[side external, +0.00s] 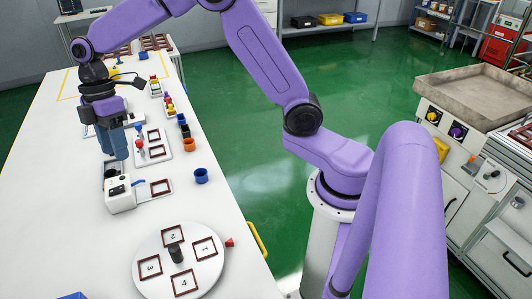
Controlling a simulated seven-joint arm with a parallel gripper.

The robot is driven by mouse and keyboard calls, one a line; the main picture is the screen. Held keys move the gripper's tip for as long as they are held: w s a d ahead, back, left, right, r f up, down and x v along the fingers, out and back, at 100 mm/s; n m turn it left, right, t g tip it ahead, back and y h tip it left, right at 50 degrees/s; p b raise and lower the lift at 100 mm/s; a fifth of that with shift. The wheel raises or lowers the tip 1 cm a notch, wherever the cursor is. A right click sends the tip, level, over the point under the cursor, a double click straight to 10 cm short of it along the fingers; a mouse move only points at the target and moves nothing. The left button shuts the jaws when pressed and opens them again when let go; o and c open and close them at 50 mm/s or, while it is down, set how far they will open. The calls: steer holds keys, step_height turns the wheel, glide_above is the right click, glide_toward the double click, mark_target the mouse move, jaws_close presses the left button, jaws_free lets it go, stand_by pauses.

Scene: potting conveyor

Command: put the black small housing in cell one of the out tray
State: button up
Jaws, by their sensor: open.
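My gripper (113,157) is open and points down, its blue-grey fingers low over the white table. A dark piece (111,169) shows just under the fingertips, behind a small white box-shaped unit (120,196). It is too small and too covered to tell whether it is the black small housing or whether the fingers touch it. A white round plate (150,237) at the front has brown square frames numbered 1 to 4 around a black upright post (176,253). Brown-framed trays (157,42) stand at the far end; I cannot tell which is the out tray.
A white plate with a brown frame (160,187) lies right of the white unit. The table's front left is mostly clear.

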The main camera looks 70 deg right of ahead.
steer(key=s+d+r+m+h, duration=0.1)
steer(key=s+d+r, duration=0.1)
steer(key=s, duration=1.6)
steer(key=s+d+f+m, duration=0.1)
steer(key=s+d, duration=0.2)
steer(key=s, duration=0.4)
steer(key=s+d+f+t, duration=0.1)
steer(key=s+d+f, duration=0.1)
steer(key=s+d, duration=0.2)
steer(key=s, duration=0.2)
steer(key=shift+s+d+m+t+h, duration=0.25)
steer(key=shift+s+m+t+h, duration=0.05)
steer(key=shift+s+m+h, duration=0.1)
steer(key=shift+w+r, duration=0.1)
